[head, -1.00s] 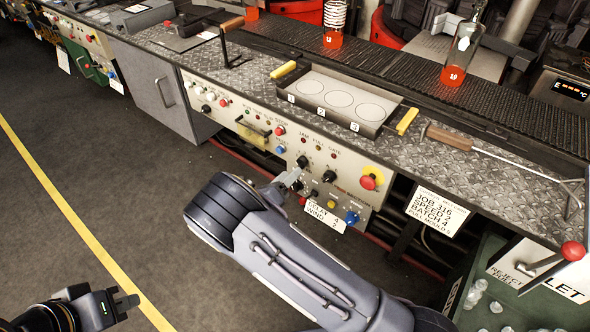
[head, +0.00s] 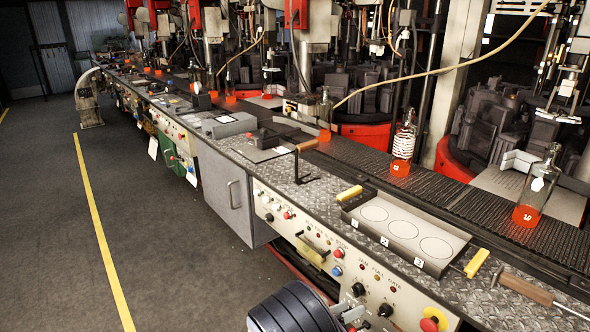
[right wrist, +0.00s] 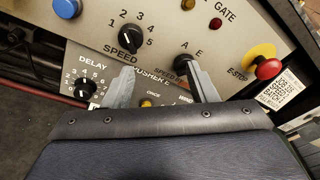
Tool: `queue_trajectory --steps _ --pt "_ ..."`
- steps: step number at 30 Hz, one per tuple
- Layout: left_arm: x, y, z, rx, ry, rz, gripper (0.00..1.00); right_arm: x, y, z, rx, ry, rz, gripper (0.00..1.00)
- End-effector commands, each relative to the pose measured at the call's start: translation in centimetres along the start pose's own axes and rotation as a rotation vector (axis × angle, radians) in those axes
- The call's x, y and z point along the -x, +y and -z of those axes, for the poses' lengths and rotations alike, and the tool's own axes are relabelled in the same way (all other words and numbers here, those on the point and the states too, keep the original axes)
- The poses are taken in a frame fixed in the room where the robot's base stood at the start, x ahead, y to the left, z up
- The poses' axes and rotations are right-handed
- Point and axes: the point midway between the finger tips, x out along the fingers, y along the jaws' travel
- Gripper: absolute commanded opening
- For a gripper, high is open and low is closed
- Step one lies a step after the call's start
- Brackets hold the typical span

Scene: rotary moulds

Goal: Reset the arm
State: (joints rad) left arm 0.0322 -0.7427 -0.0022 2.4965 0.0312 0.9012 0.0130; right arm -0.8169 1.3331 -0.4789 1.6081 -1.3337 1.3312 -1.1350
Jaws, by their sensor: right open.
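My right arm shows at the bottom edge of the head view, its gripper (head: 352,315) only partly in frame in front of the control panel (head: 375,290). In the right wrist view the two grey fingers of my right gripper (right wrist: 160,82) are apart, with nothing between them. They stand before the panel, below the SPEED knob (right wrist: 127,37) and right of the DELAY knob (right wrist: 86,87). I cannot tell whether the fingertips touch the panel. My left gripper is not in view.
A tray (head: 440,267) with three marked circles lies on the metal ledge. Bottles with orange bases (head: 529,190) stand on the dark conveyor behind it. A red emergency button (head: 430,324) is on the panel. The floor (head: 160,230) at left is clear.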

Motion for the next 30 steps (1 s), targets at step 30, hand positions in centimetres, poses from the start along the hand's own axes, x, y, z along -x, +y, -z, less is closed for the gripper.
queue_trajectory --steps 30 --pt "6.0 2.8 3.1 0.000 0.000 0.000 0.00 9.5 -34.4 0.5 -2.174 1.879 0.869 0.52"
